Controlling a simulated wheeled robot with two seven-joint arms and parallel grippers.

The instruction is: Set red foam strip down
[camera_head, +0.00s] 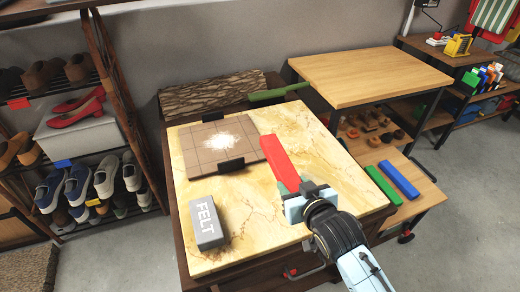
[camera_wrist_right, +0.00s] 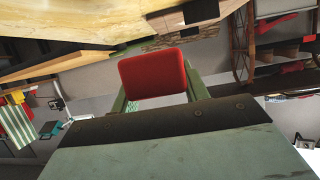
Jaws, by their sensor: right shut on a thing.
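The red foam strip (camera_head: 279,162) is long and flat-sided, and my right gripper (camera_head: 300,191) is shut on its near end. The strip points away from me over the right part of the marble-look tabletop (camera_head: 325,170). I cannot tell whether it touches the top. In the right wrist view the strip's red end (camera_wrist_right: 154,76) shows between the fingers of my right gripper (camera_wrist_right: 155,98). My left gripper is in neither view.
A grey FELT block (camera_head: 207,222) stands at the tabletop's front left. A tiled board (camera_head: 205,148) with white powder lies behind it, held by black clips. Green (camera_head: 383,186) and blue (camera_head: 400,179) strips lie on a low wooden shelf at right. Shoe racks stand left.

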